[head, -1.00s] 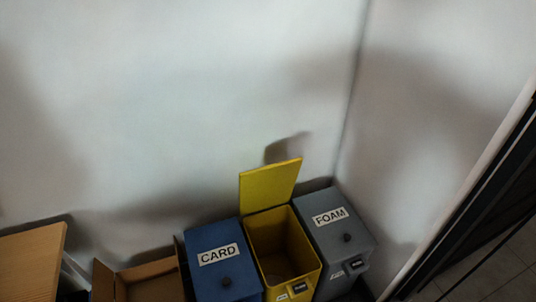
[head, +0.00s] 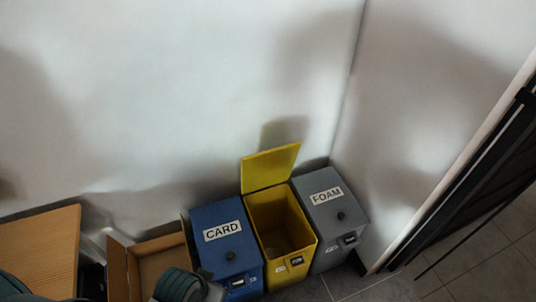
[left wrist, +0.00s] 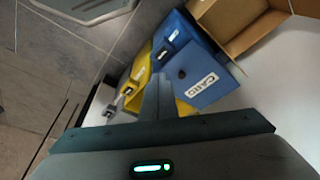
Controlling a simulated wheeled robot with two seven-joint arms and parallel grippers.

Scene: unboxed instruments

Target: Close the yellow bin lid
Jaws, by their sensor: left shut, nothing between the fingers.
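The yellow bin (head: 268,213) stands between a blue bin and a grey bin against the wall. Its yellow lid (head: 270,168) is open, standing up at the back edge and leaning toward the wall. The bin's inside is visible. In the left wrist view the yellow bin (left wrist: 140,71) is partly hidden behind my left gripper (left wrist: 159,78), whose fingers are together and hold nothing. The fingers appear in front of the bins; I cannot tell how far away. My right gripper is not in view.
The blue CARD bin (head: 222,220) and grey FOAM bin (head: 325,188) have shut lids and flank the yellow bin closely. An open cardboard box (head: 117,268) and a wooden table (head: 40,250) are at left. Tiled floor (head: 375,288) is clear at front right; a dark frame (head: 470,185) stands right.

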